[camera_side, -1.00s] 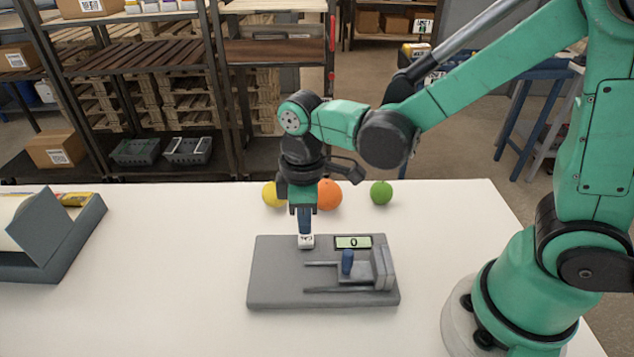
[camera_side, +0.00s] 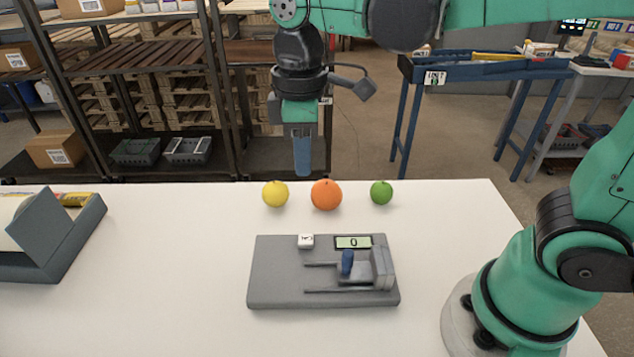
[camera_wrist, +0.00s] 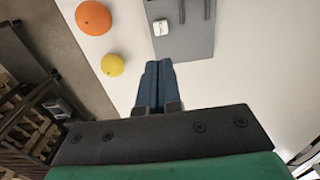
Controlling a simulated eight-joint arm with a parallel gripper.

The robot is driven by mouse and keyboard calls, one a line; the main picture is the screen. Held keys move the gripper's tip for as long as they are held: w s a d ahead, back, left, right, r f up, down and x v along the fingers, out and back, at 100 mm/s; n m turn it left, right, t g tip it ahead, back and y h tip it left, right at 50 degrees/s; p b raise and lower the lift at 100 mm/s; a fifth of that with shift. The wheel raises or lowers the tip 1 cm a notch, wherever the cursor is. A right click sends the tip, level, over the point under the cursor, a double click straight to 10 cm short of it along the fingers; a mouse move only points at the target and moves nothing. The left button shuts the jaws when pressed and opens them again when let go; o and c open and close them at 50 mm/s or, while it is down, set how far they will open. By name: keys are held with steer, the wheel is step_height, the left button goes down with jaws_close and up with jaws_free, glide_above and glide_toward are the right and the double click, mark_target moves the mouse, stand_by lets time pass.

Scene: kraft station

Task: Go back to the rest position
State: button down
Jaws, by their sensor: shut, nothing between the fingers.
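My gripper (camera_side: 302,170) hangs in the air above the back edge of the white table, fingers pointing down. Its blue fingers are shut together with nothing between them; they also show shut in the wrist view (camera_wrist: 158,65). The grey device (camera_side: 275,285) lies on the table below and in front of the gripper, well apart from it. On it are a white button cube (camera_side: 305,241), a display (camera_side: 352,242) reading 0, a blue peg (camera_side: 347,262) and a grey sliding block with rails.
A yellow fruit (camera_side: 275,194), an orange fruit (camera_side: 326,195) and a green fruit (camera_side: 381,193) stand in a row behind the device. A dark grey holder (camera_side: 65,245) with a white sloped face stands at the left. The table between holder and device is clear.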

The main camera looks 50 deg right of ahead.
stand_by(0.4)
steer(key=s+d+f+m+t, duration=0.2)
steer(key=d+m+t, duration=0.5)
steer(key=m, duration=0.2)
steer(key=shift+d+f, duration=0.15)
steer(key=shift+f, duration=0.2)
steer(key=shift+s, duration=0.1)
stand_by(0.8)
